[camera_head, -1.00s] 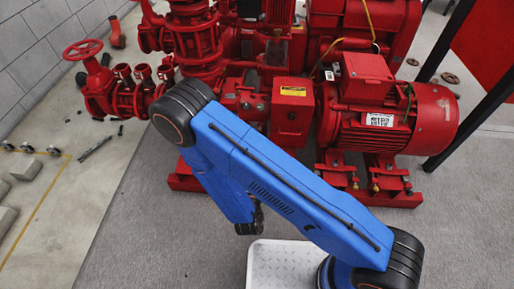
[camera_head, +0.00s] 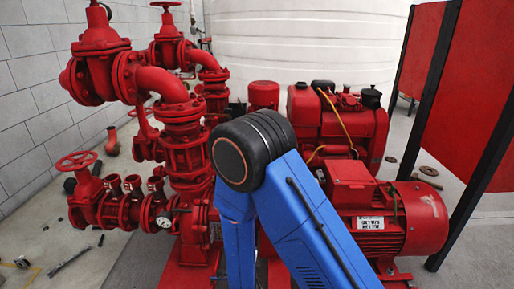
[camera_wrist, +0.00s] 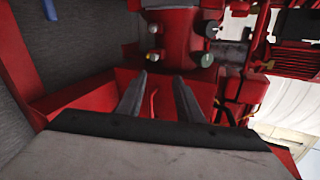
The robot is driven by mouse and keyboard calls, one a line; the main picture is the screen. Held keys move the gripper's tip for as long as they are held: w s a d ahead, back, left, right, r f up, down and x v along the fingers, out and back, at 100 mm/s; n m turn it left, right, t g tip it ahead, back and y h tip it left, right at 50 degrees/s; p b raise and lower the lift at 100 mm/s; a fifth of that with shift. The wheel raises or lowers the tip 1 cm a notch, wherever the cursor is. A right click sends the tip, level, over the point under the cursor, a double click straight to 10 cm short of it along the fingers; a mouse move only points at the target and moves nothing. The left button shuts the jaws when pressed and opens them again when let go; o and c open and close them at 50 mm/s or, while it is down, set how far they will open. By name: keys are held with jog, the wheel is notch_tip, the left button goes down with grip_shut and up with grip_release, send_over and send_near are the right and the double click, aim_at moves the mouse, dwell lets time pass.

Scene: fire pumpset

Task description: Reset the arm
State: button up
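My gripper (camera_wrist: 159,88) shows in the wrist view with its two grey fingers apart and nothing between them. Beyond the fingers are red metal parts (camera_wrist: 195,48) of the pumpset, tilted in this view. I cannot tell how far the fingers are from them. In the head view my blue arm rises from the bottom edge to its black elbow, in front of the red pumpset (camera_head: 183,160). The gripper itself is hidden in the head view.
A red motor (camera_head: 385,222) stands right of my arm. Red valves and pipes (camera_head: 100,65) rise on the left, with a handwheel (camera_head: 76,161) low down. A white tank (camera_head: 305,45) stands behind. Black posts and red panels (camera_head: 484,105) are at the right. Some floor is clear at lower left.

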jog(key=w+d+r+n+g+y, duration=0.1)
jog(key=d+r+n+g, duration=0.15)
jog(key=r, duration=0.45)
jog(key=w+d+r+n+g+y, duration=0.1)
jog(key=d+r+n+y, duration=0.15)
jog(key=r, duration=0.35)
jog(key=s+d+r+n+g, duration=0.1)
jog(key=s+d+r+n, duration=0.25)
jog(key=r, duration=0.25)
jog(key=s+d+r+n+g, duration=0.1)
jog(key=s+d+r+n, duration=0.25)
jog(key=r, duration=0.25)
jog(key=s+d+r+n+g+h, duration=0.1)
jog(key=s+d+r+n, duration=0.3)
jog(key=s+d, duration=0.6)
jog(key=s+d+r+n+g+h, duration=0.1)
jog(key=s+d+r+n, duration=0.3)
jog(key=s+d, duration=0.5)
jog(key=s+r+h, duration=0.1)
jog(key=s, duration=0.5)
jog(key=shift+d+g, duration=0.35)
jog(key=shift+w, duration=0.1)
